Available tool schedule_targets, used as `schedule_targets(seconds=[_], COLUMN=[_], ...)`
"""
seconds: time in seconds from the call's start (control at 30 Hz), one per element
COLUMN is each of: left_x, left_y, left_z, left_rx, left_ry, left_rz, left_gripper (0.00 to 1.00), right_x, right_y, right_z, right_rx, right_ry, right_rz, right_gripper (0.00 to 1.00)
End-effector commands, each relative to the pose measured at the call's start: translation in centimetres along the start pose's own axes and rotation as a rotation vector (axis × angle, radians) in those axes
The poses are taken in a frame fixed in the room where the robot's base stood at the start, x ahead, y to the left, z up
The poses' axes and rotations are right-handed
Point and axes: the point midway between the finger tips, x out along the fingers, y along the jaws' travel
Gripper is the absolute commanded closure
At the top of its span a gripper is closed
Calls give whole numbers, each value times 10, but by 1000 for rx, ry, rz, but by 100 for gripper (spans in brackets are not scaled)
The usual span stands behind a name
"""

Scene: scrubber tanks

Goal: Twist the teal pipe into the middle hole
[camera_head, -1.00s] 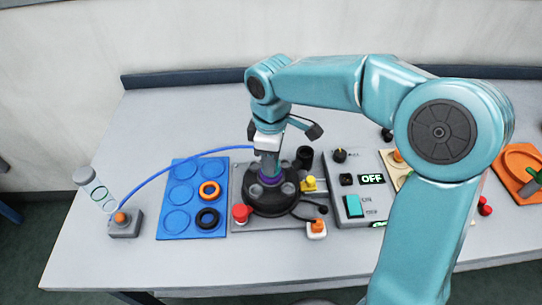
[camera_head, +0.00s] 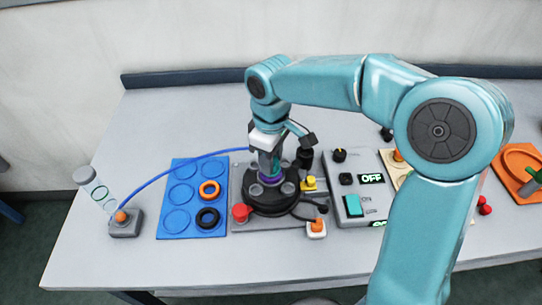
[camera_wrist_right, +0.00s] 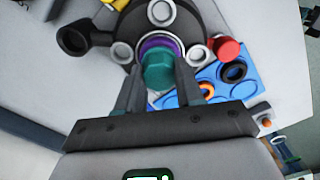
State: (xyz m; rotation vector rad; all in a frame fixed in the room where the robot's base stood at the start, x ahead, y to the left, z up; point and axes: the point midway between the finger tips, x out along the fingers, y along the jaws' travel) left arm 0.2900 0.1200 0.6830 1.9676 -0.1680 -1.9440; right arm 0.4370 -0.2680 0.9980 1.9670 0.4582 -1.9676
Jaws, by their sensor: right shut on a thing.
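The teal pipe (camera_wrist_right: 158,70) stands at the middle of the round dark tank base (camera_wrist_right: 190,20), inside a purple ring (camera_wrist_right: 155,44). The purple ring also shows in the head view (camera_head: 268,179), on the dark base (camera_head: 272,200). My right gripper (camera_wrist_right: 160,72) is shut on the teal pipe, with one finger on each side of it. In the head view my right gripper (camera_head: 270,160) points down over the base's middle and hides most of the pipe. How deep the pipe sits is hidden. My left gripper is not in view.
Light grey round fittings surround the middle. A red knob (camera_head: 241,212), a yellow part (camera_head: 309,183) and a black cylinder (camera_head: 305,158) stand close by. Left is a blue tray (camera_head: 178,196) with an orange ring (camera_head: 209,190) and a black ring (camera_head: 208,218). Right is a grey panel (camera_head: 377,205) reading OFF.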

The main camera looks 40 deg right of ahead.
Motion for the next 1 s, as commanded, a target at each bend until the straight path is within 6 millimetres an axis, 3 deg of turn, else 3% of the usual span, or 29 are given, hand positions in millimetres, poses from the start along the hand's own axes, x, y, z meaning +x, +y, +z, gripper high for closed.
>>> schedule_targets(seconds=[0.57, 1.0], left_x=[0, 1], left_y=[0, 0], left_z=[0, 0], left_rx=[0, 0], left_ry=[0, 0], left_rz=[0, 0], left_gripper=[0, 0], right_x=[0, 2], right_y=[0, 0], right_z=[0, 0], right_rx=[271, 276], right_ry=[0, 0], right_rz=[0, 0], right_gripper=[100, 100])
